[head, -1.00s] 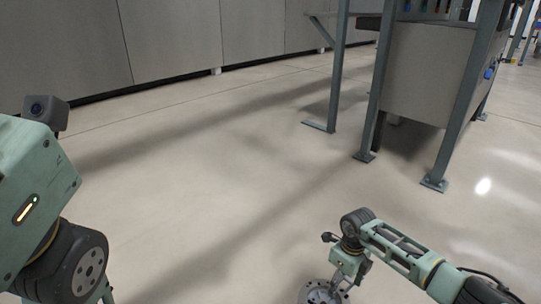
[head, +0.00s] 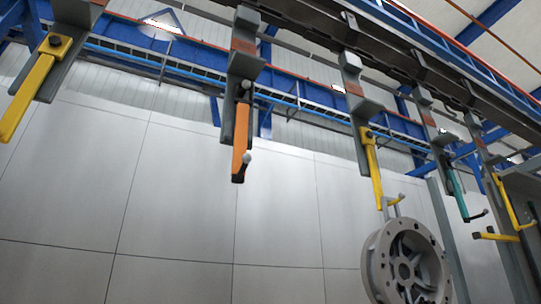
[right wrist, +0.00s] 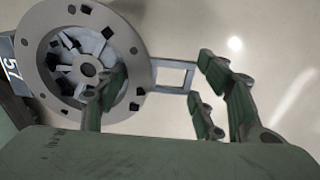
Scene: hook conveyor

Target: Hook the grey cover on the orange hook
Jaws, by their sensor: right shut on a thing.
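The orange hook (head: 240,150) hangs from a grey bracket on the overhead conveyor, left of centre in the head view, with a bent tip at its lower end. It is empty. The grey cover (right wrist: 68,52) is a round flanged disc with inner ribs and a rectangular loop (right wrist: 175,76) on one side, at upper left in the right wrist view. My right gripper (right wrist: 162,75) is shut on the grey cover; the fingers partly hide it and the exact contact is unclear. Neither gripper is in the head view.
Yellow hooks (head: 372,170) and a teal hook (head: 457,192) hang along the same conveyor. Another grey wheel-like part (head: 408,262) appears to hang from a yellow hook to the right. A grey panelled wall (head: 180,190) stands behind. Space beside the orange hook looks clear.

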